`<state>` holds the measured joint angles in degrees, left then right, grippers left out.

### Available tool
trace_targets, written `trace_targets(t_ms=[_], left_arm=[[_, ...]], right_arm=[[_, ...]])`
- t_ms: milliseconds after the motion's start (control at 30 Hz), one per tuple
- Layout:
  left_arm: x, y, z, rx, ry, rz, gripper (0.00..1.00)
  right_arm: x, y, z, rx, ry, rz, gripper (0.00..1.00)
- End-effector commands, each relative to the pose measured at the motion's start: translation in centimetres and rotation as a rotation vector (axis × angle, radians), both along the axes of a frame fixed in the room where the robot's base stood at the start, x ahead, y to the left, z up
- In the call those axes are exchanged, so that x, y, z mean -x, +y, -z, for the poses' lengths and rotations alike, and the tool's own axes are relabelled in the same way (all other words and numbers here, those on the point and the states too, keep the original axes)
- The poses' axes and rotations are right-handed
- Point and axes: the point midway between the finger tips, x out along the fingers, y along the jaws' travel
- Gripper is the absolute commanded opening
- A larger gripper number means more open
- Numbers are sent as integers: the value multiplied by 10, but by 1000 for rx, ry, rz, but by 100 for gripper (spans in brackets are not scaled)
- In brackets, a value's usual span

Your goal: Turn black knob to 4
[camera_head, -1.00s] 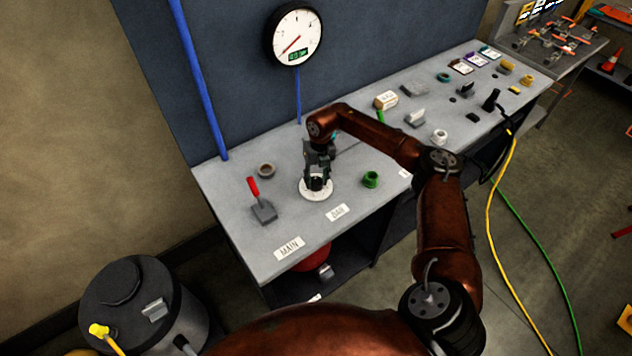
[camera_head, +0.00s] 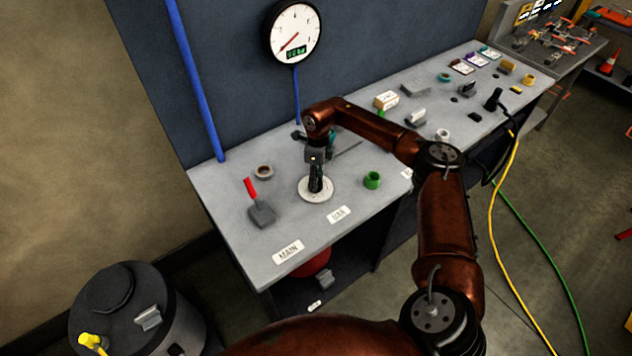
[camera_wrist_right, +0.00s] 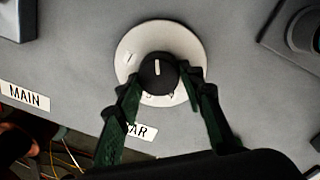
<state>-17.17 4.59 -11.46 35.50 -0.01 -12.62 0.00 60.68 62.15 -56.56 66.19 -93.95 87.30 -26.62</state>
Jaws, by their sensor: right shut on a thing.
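The black knob (camera_wrist_right: 158,75) sits on a round white dial (camera_wrist_right: 132,48) on the grey bench, with a white pointer line on its top. In the right wrist view the line points up the picture; the dial's figures are partly hidden and too small to read surely. My right gripper (camera_wrist_right: 160,78) is shut on the knob, one green finger at each side. In the head view my right gripper (camera_head: 316,185) reaches down over the white dial (camera_head: 328,193) and hides the knob. A round gauge (camera_head: 292,32) hangs on the wall, its needle toward the lower left. My left gripper is not seen.
A red-handled lever (camera_head: 251,190) stands left of the dial, beside a brown ring (camera_head: 264,171). A green ring (camera_head: 372,180) lies to the right. MAIN (camera_head: 288,251) and second labels (camera_head: 339,215) lie at the front edge. More small parts lie along the bench's right.

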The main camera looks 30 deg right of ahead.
Motion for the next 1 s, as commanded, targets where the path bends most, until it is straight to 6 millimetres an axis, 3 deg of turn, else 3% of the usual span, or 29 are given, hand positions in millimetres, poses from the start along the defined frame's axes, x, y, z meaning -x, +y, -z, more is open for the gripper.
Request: trace_targets(t_ms=[433,1000], left_arm=[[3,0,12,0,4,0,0],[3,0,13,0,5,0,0]], right_arm=[[0,-1,2,1,3,-279,11],[-1,-1,1,0,2,-343,11]])
